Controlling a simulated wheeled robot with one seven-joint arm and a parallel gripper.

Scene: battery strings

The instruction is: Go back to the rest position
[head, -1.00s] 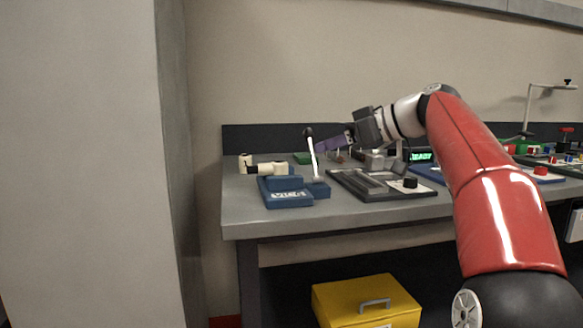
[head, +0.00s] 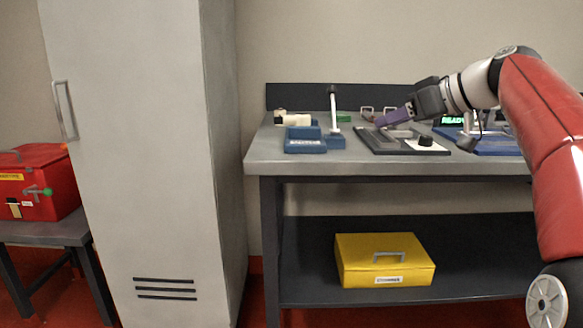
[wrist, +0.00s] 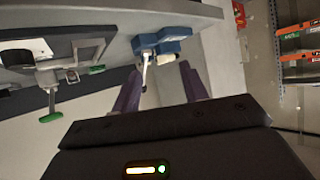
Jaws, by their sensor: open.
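My gripper (head: 384,120) is above the workbench (head: 262,158), over the left part of a dark tray fixture (head: 372,144) in the head view. Its purple fingers are apart with nothing between them, as the wrist view (wrist: 162,90) also shows. A blue block device with an upright white lever (head: 334,108) stands just left of the gripper. In the wrist view this blue device (wrist: 172,42) and its lever lie beyond the fingertips. Whether the fingers touch anything cannot be told.
A tall grey cabinet (head: 150,150) stands left of the bench. A yellow box (head: 385,265) sits on the lower shelf. A red box (head: 40,185) is on a low table at far left. A green READY display (head: 454,121) and a blue board (head: 490,145) lie right of the tray.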

